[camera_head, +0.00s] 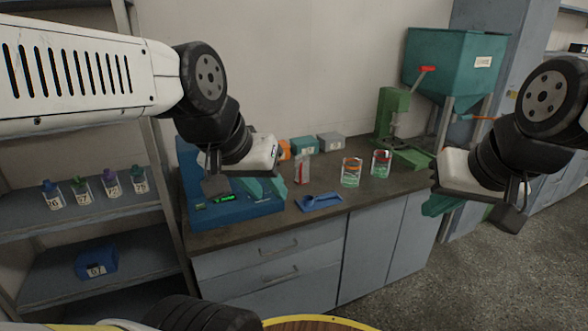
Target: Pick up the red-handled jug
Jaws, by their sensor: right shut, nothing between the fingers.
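Two clear jugs stand upright on the dark counter (400,190). The right one (381,163) shows red near its top and looks like the red-handled jug; the left one (351,172) shows orange. Both have green marks low down. My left gripper (268,190), with teal fingers, is left of both jugs, in front of a blue machine (190,175), and touches neither. Its finger gap is too small to make out. My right gripper (438,205) is right of the jugs, at the counter's right end, shut and empty.
Small boxes (304,146) stand behind. A green press (392,120) and teal hopper (455,65) stand behind right. Shelves (90,225) are at left.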

